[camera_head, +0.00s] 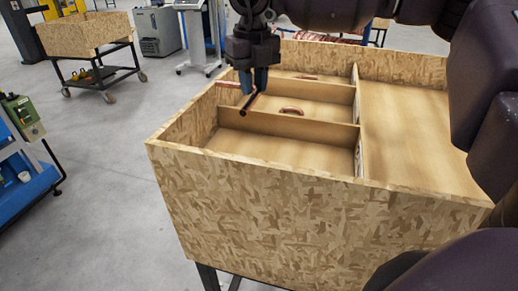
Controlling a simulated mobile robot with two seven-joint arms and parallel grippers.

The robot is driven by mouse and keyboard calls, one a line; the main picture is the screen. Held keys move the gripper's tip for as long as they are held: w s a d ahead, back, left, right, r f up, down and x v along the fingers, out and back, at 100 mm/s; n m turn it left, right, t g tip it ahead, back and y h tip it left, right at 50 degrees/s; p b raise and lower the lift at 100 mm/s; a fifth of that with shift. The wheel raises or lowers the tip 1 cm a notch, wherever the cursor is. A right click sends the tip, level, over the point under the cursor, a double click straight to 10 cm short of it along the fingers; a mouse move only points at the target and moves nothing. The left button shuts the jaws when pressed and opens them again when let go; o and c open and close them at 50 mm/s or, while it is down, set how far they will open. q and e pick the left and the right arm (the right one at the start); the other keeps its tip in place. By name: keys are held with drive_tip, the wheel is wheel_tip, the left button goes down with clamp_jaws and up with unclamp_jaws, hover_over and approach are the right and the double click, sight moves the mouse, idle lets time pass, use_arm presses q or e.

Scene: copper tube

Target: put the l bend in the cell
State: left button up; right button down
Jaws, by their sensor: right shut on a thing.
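My right gripper (253,84) points down over the left side of the wooden box. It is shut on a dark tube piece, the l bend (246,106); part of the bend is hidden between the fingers. The held piece is above the left compartments, and its lower end slants toward the front one. The front left cell (280,146) looks empty. The middle left cell holds a curved copper piece (291,111). The back left cell shows a reddish tube piece (307,77). My left gripper is not in view.
The box (270,215) has thin dividers (300,122) between cells and a tall front wall. A large bare compartment (405,125) lies on the right. Another reddish tube piece (228,84) shows by the left wall. A wooden cart (88,36) stands far left.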

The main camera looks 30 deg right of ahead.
sight(254, 155)
wheel_tip(254, 155, down, 16)
drive_tip(key=shift+w+f+p, duration=0.1)
drive_tip(key=shift+f+p, duration=0.1)
drive_tip(key=shift+p, duration=0.45)
drive_tip(key=c, duration=1.4)
unclamp_jaws()
drive_tip(key=shift+f, duration=0.15)
drive_tip(key=shift+c, duration=0.2)
drive_tip(key=o, duration=0.4)
drive_tip(key=shift+o, duration=0.2)
drive_tip(key=shift+r, duration=0.2)
